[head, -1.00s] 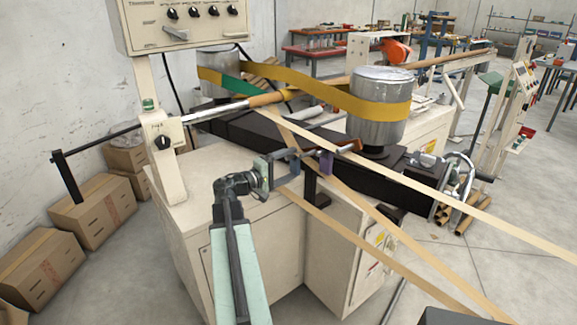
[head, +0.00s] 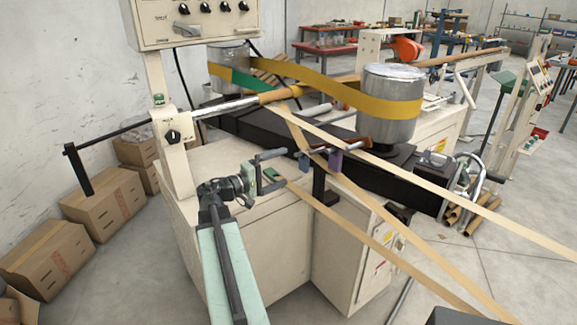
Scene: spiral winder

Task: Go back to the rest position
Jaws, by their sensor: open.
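My gripper (head: 285,168) is at the end of my pale green arm, above the cream machine cabinet (head: 255,225). Its two grey fingers are apart and point right, toward the guide bar (head: 352,146) with its blue and purple guides. I see nothing held between the fingers. The guides and the tan paper strips (head: 400,190) stand just right of the fingertips; from this angle I cannot tell the exact gap.
Two metal drums (head: 392,105) carry a yellow belt (head: 300,78) around a long rod. A control box (head: 195,18) stands on a post at upper left. Cardboard boxes (head: 105,205) line the left wall.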

